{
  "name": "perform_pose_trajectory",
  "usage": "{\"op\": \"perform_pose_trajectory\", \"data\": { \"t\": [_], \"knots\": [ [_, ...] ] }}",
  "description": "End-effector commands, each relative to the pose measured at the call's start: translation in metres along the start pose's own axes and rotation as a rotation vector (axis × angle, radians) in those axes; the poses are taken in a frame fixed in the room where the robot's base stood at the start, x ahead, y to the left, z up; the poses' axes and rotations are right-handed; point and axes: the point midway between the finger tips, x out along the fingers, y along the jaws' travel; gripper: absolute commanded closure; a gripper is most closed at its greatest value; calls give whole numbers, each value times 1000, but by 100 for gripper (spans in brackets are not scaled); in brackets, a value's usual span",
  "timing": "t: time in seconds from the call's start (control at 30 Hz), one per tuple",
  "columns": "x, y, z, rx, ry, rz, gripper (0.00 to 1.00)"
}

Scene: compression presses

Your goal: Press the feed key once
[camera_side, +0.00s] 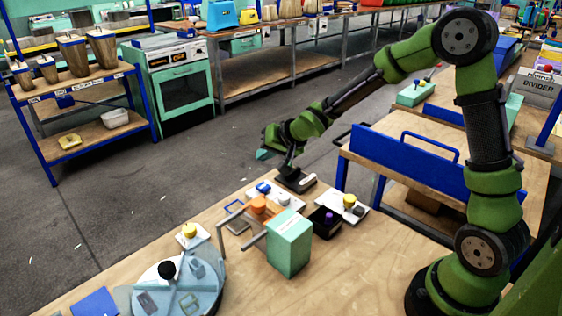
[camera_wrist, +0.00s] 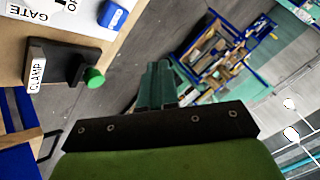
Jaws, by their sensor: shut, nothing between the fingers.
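No key with a readable FEED label shows in either view, so I cannot tell which control is the feed key. Yellow-topped controls on white plates stand on the bench, one at the left (camera_side: 189,230) and one at the right (camera_side: 349,199). A purple-topped dark box (camera_side: 328,218) stands near the right one. My gripper (camera_side: 264,155) is shut and empty, off the bench's far edge and apart from these controls. In the wrist view its teal fingers (camera_wrist: 158,82) lie together, pointing toward the floor and a distant shelf.
A dark block labelled CLAMP (camera_wrist: 66,66) has a green knob (camera_wrist: 95,77). A blue block (camera_wrist: 113,15) sits by the GATE label (camera_wrist: 22,11). A mint box (camera_side: 289,245), orange parts (camera_side: 260,205) and a round table with a black knob (camera_side: 167,269) crowd the bench.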

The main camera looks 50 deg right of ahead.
Motion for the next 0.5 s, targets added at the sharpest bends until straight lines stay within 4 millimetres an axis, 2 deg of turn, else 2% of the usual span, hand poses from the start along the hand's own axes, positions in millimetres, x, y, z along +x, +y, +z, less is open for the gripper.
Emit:
{"op": "perform_pose_trajectory", "data": {
  "t": [0.3,0.5],
  "knots": [
    [32,23,24,-2,-3,2,100],
    [43,32,32,-1,-1,1,100]
  ]
}}
